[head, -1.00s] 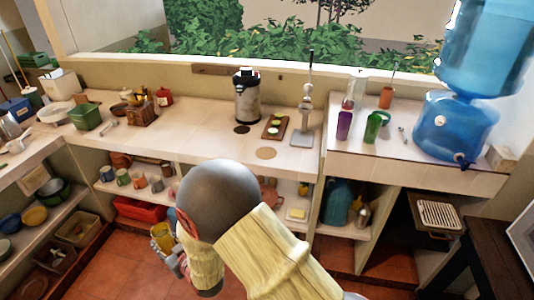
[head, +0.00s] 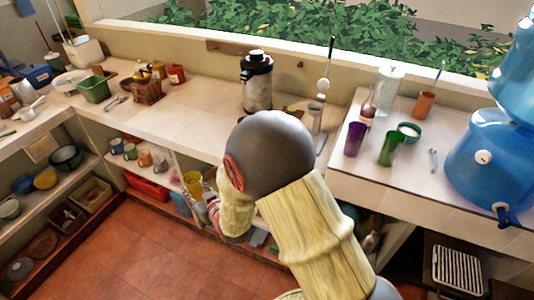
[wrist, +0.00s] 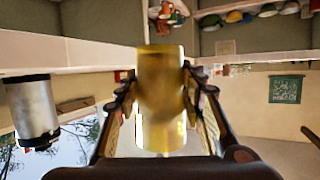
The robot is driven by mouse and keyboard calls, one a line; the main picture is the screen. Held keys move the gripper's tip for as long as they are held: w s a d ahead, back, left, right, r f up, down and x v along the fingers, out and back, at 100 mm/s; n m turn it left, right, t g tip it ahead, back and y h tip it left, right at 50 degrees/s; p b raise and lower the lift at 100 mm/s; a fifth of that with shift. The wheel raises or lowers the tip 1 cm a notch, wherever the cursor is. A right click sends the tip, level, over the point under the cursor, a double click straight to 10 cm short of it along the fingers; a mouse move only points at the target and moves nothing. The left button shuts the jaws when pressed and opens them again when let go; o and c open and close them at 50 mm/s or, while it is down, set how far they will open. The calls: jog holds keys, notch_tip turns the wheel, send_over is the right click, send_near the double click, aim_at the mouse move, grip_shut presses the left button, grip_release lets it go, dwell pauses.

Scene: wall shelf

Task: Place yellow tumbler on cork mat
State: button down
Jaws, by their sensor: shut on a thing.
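The yellow tumbler (wrist: 160,100) is between the fingers of my gripper (wrist: 160,112) in the wrist view, and the gripper is shut on it. In the head view the tumbler (head: 193,183) is partly covered by my gripper (head: 208,194). It is in front of the open shelves, lower in the picture than the counter top.
A metal dispenser (head: 257,82) stands at the back of the counter. A purple tumbler (head: 355,139), a green tumbler (head: 391,149) and a blue water jug (head: 490,155) stand on the right counter. Mugs (head: 145,157) sit on the shelf below. The counter's left middle is clear.

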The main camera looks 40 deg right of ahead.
jog(key=s+d+r+m+h, duration=0.1)
jog(key=s+d+r, duration=0.2)
jog(key=d+r, duration=0.35)
jog(key=s+d+r+m+g+h, duration=0.1)
jog(key=s+d+r+h, duration=0.2)
jog(key=d, duration=0.6)
jog(key=s+d+r+m, duration=0.1)
jog(key=s+d+r, duration=0.35)
jog(key=d, duration=0.25)
jog(key=shift+h, duration=0.3)
jog(key=w+d+f+b, duration=0.1)
jog(key=w+d+f, duration=0.2)
jog(key=w+d+f+b, duration=0.2)
jog(key=w+d+f, duration=0.1)
jog(key=w, duration=0.1)
jog(key=w+d+f+b, duration=0.2)
jog(key=w+d+f, duration=0.1)
jog(key=shift+w+d+f, duration=0.1)
jog(key=shift+w+d, duration=0.05)
jog(key=shift+w, duration=0.15)
jog(key=shift+w+d+f+b, duration=0.15)
jog(key=shift+f+b, duration=0.45)
jog(key=shift+f, duration=1.15)
jog(key=shift+f, duration=0.15)
jog(key=c, duration=1.1)
grip_release()
jog(key=shift+c, duration=0.2)
